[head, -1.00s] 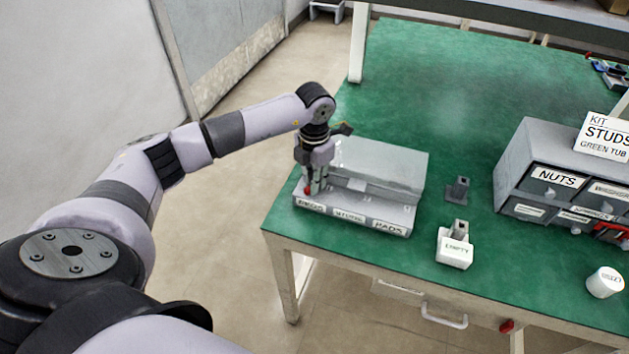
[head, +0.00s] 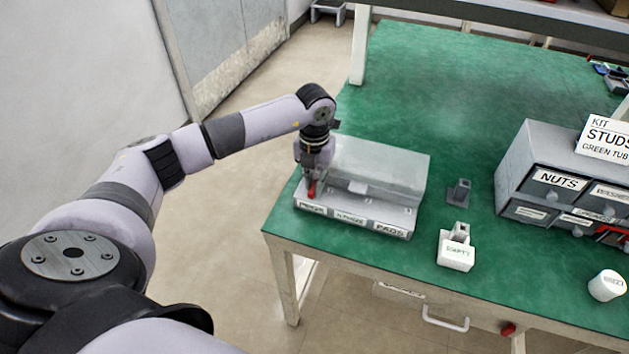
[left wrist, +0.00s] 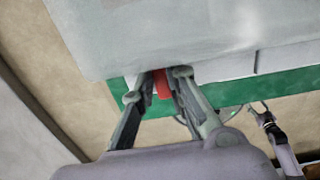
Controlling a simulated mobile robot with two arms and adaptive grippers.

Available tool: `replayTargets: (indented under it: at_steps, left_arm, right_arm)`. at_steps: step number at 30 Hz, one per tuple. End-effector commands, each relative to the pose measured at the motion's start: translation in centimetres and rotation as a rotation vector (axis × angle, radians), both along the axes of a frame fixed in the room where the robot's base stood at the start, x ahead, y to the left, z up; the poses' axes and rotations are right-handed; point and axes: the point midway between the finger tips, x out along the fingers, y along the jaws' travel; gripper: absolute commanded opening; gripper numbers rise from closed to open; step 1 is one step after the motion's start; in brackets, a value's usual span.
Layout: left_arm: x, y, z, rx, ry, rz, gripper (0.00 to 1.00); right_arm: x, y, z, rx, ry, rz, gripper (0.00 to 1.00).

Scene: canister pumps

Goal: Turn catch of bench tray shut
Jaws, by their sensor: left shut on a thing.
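The bench tray (head: 405,228) is a grey box with labelled front compartments and a pale raised part behind, near the green bench's left front corner. Its small red catch (head: 311,188) is at the tray's left end, upright in the head view. My left gripper (head: 311,180) points down over that end and is shut on the catch. In the left wrist view the red catch (left wrist: 161,84) shows between my left fingertips (left wrist: 165,78), partly hidden by them. Another gripper, apparently my right one (left wrist: 258,112), shows small at the right of that view, fingers apart and empty.
A grey socket block (head: 459,191) and a white block marked EMPTY (head: 456,252) stand right of the tray. A drawer cabinet (head: 515,160) and a white cup (head: 606,285) are farther right. The green bench top (head: 450,100) behind the tray is clear.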

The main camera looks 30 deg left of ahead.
Motion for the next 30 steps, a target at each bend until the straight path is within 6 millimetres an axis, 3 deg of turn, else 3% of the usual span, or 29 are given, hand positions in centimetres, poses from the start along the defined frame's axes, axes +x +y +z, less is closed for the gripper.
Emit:
replayTargets:
  at_steps: [8,9,13,22,26,30]
  left_arm:
    - [0.2,0.1,0.3,0.000,-0.008,0.006,0.00]
    - [0.2,0.1,0.3,0.000,-0.008,0.006,0.14]
    - [0.2,0.1,0.2,0.001,-0.007,0.004,0.22]
    - [0.1,0.0,0.2,0.000,-0.003,0.002,0.22]
    - [0.2,0.1,1.5,0.001,-0.006,0.002,0.22]
    - [0.2,0.1,4.2,0.000,-0.009,0.001,0.22]
  right_arm:
    - [0.0,0.0,0.0,0.000,0.000,0.000,0.64]
    - [0.0,0.0,0.0,0.000,0.000,0.000,0.64]
    - [0.0,0.0,0.0,0.000,0.000,0.000,0.64]
    - [0.0,-0.2,0.0,-0.002,0.000,0.001,0.64]
    - [0.0,-0.2,0.0,-0.002,0.000,0.001,0.64]
    - [0.0,-0.1,0.0,-0.001,0.000,0.000,0.64]
